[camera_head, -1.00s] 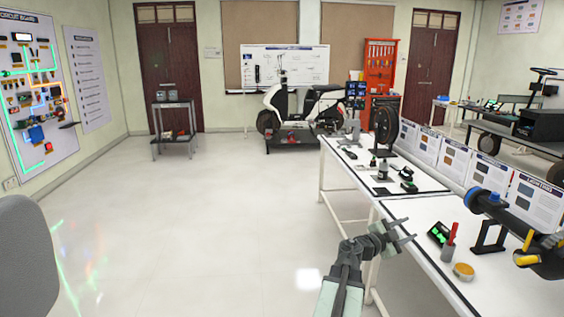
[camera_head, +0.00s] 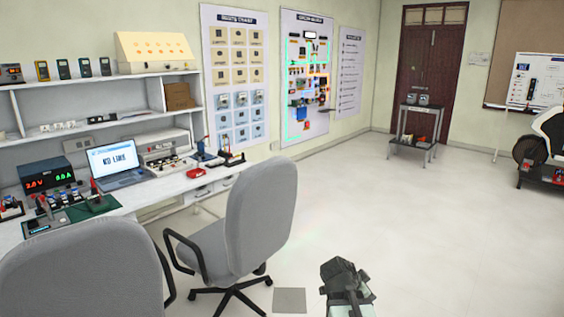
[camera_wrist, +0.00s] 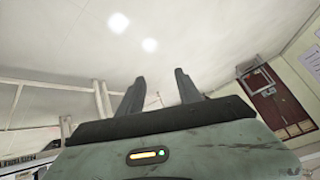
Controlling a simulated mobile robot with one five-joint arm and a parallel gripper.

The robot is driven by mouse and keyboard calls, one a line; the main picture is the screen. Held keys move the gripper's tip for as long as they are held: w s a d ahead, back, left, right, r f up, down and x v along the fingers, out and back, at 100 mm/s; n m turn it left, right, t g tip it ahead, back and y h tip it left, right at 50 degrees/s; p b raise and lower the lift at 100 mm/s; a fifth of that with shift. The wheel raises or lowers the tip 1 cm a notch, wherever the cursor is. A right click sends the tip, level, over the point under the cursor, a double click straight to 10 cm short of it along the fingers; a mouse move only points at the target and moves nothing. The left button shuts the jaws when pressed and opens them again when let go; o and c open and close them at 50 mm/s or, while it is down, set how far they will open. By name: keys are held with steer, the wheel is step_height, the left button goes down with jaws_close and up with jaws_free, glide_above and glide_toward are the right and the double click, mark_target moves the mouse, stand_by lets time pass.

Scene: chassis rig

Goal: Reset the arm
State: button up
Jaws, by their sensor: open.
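My gripper shows in the wrist view (camera_wrist: 160,88), with its two dark fingers spread apart and nothing between them. In the head view my arm (camera_head: 345,285) is folded at the bottom, right of centre, over the bare floor. The gripper's fingers cannot be made out in the head view. My arm touches nothing that I can see.
A grey office chair (camera_head: 255,215) stands left of my arm, and another chair back (camera_head: 85,270) is nearer at lower left. A workbench (camera_head: 130,200) with a laptop (camera_head: 117,160) runs along the left. A small cart (camera_head: 415,130) stands by the far door.

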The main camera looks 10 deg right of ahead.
steer(key=s+a+f+n+g+y, duration=0.1)
steer(key=s+a+f+n+y, duration=0.15)
steer(key=a+n, duration=0.35)
steer(key=s+a+f+n+g+y, duration=0.2)
steer(key=s+a+n+y, duration=0.15)
steer(key=a, duration=0.55)
steer(key=s+a+f+n+g+y, duration=0.1)
steer(key=s+a+f+n+y, duration=0.1)
steer(key=a+n, duration=0.4)
step_height(320, 180, up, 13)
steer(key=p, duration=1.3)
steer(key=shift+s+a+r+n, duration=0.15)
steer(key=shift+s+a+n, duration=0.05)
steer(key=shift+a+n, duration=0.2)
